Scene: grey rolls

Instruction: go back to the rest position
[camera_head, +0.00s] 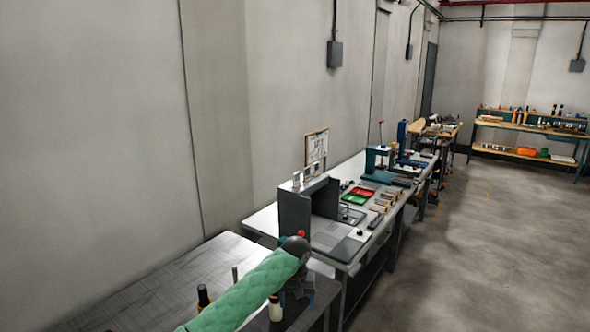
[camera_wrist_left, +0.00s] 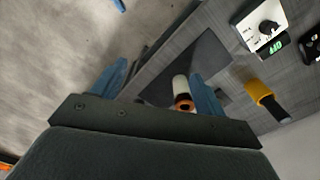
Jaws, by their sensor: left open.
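My left arm (camera_head: 245,295) comes in from the bottom left of the head view in a green quilted sleeve. Its dark left gripper (camera_head: 299,283) hangs at the arm's end, over the near right part of the grey bench. In the left wrist view the two blue fingers of the left gripper (camera_wrist_left: 157,74) stand apart with nothing held between them. A white bottle (camera_wrist_left: 180,88) with an orange-ringed end shows beyond the fingers, close to the right one; I cannot tell the gap. My right gripper is not in view.
A dark bottle (camera_head: 203,296) and a white bottle (camera_head: 275,309) stand on the near grey bench (camera_head: 150,285). A yellow and black bottle (camera_wrist_left: 266,100) and a white device (camera_wrist_left: 262,27) lie right in the wrist view. A cluttered workbench (camera_head: 350,245) continues beyond. The floor (camera_head: 480,260) at right is clear.

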